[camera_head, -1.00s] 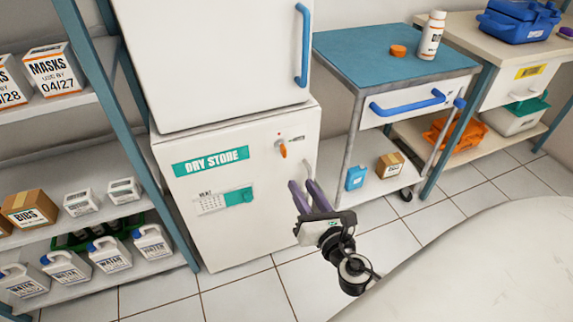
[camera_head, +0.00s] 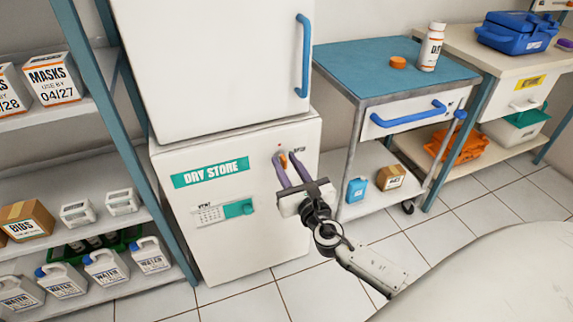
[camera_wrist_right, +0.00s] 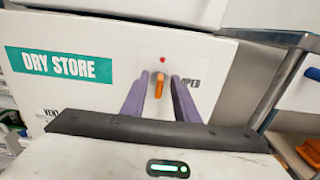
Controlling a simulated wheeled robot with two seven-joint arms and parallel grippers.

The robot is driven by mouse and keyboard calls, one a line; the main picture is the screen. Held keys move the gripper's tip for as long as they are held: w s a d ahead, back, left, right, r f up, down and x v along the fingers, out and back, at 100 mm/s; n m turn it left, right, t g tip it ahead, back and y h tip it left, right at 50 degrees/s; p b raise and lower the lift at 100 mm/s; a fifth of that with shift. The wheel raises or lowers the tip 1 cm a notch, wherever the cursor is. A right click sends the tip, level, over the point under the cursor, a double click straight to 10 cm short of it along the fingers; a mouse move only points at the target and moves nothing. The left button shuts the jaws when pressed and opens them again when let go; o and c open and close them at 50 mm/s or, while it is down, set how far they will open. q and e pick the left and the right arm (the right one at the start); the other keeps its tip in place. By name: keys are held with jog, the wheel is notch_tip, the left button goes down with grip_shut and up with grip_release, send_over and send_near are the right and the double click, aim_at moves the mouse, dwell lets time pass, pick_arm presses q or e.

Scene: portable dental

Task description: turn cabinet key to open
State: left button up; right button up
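The white dry store cabinet (camera_head: 235,235) stands on the floor with its door closed. Its orange key (camera_head: 283,160) is at the upper right of the door; it also shows upright in the right wrist view (camera_wrist_right: 159,84), below a small red dot. My right gripper (camera_head: 287,160) is open, its two purple fingers reaching toward the door. In the right wrist view the fingertips (camera_wrist_right: 159,76) stand on either side of the key, with gaps on both sides. The fingers partly hide the key and the label beside it in the head view. My left gripper is not in view.
A blue-topped cart (camera_head: 405,68) with a drawer stands right of the cabinet. Shelves (camera_head: 100,190) with boxes and water jugs stand at the left. A white rounded surface (camera_head: 490,270) fills the lower right. Tiled floor lies before the cabinet.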

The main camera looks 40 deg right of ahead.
grip_shut()
